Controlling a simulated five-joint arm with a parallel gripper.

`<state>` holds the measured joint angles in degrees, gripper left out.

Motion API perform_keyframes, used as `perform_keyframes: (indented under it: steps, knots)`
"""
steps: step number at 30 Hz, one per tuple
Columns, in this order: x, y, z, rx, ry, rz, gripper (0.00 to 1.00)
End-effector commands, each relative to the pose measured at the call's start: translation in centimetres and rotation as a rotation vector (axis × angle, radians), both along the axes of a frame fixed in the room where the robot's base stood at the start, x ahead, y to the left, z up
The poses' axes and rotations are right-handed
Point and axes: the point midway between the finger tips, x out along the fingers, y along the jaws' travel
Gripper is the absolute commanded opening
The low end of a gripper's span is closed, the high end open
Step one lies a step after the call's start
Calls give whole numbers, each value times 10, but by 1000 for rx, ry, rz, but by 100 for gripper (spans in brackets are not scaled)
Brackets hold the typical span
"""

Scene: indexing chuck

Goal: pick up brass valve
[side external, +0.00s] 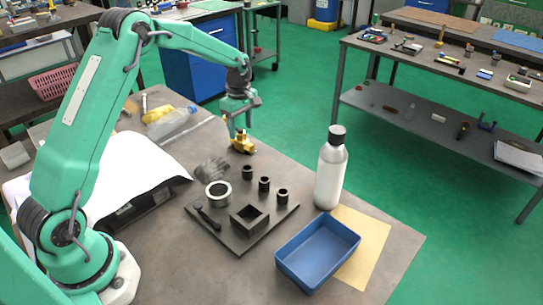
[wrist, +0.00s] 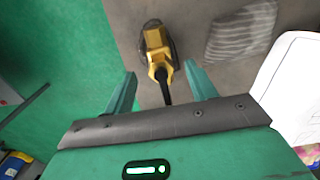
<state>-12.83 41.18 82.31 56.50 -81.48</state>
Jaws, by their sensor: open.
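The brass valve (side external: 243,146) lies near the back edge of the grey work table, directly below my gripper (side external: 236,133). In the wrist view the valve (wrist: 157,50) has a yellow brass body with dark parts, and a dark stem points toward my gripper (wrist: 162,90). My two green fingers are spread apart, one on each side of the stem's line. The brass body shows just beyond the fingertips. I cannot tell whether a finger touches it.
A dark fixture plate (side external: 238,238) with a ring, several black posts and a square block lies in front. A white bottle (side external: 331,170) and blue tray (side external: 318,252) stand at the right. A clear bottle (side external: 173,124) lies left.

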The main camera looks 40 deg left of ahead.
Motion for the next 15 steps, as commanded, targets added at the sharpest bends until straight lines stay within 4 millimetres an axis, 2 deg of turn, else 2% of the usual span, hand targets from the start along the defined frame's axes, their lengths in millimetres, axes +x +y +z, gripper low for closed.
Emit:
perform_keyframes:
  steps: [15]
  knots:
    - [-2, 1, -48, 0, 2, 0, 56]
